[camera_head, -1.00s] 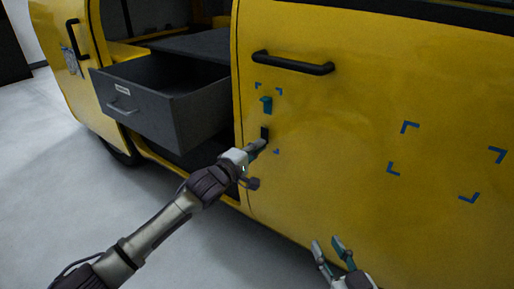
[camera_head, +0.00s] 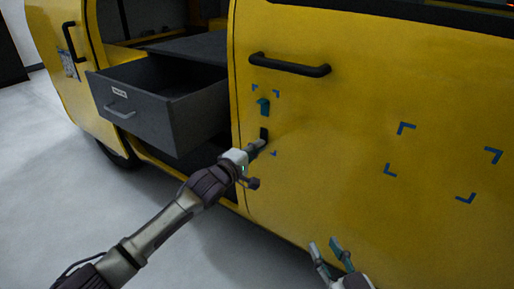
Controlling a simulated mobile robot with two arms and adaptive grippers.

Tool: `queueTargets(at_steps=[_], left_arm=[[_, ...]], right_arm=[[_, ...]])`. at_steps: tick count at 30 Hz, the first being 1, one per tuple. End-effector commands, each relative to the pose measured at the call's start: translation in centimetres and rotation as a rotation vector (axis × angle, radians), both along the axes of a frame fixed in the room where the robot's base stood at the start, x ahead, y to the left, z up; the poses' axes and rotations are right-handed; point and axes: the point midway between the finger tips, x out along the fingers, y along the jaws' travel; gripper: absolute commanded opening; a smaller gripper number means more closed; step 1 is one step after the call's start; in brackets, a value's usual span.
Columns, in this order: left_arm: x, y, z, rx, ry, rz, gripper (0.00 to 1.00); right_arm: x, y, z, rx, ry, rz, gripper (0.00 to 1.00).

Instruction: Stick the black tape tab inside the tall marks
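The tall marks are small blue corner brackets (camera_head: 276,93) on the yellow van door, below its black handle. The black tape tab (camera_head: 264,134) shows as a small dark upright piece between the upper and lower tall marks. My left gripper (camera_head: 262,145) is at the tab's lower end, its fingertips close to the door. Whether it is shut on the tab cannot be told. A small teal piece (camera_head: 263,105) is on the door above the tab, between the upper marks. My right gripper (camera_head: 327,251) is open and empty, low in front of the door.
A wider set of blue corner marks (camera_head: 406,128) is on the door at right. The black door handle (camera_head: 289,65) juts out above the tall marks. An open grey drawer (camera_head: 150,105) sticks out at left. Grey floor (camera_head: 60,190) is free at lower left.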

Motion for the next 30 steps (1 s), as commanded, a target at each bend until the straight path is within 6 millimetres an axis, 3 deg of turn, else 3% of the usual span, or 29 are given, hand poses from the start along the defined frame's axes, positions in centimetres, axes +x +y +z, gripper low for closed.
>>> queueTargets(at_steps=[30], left_arm=[[0.05, 0.03, 0.07, -0.001, 0.000, 0.001, 0.00]], right_arm=[[-0.06, -0.15, -0.59, -0.010, 0.036, -0.003, 0.35]])
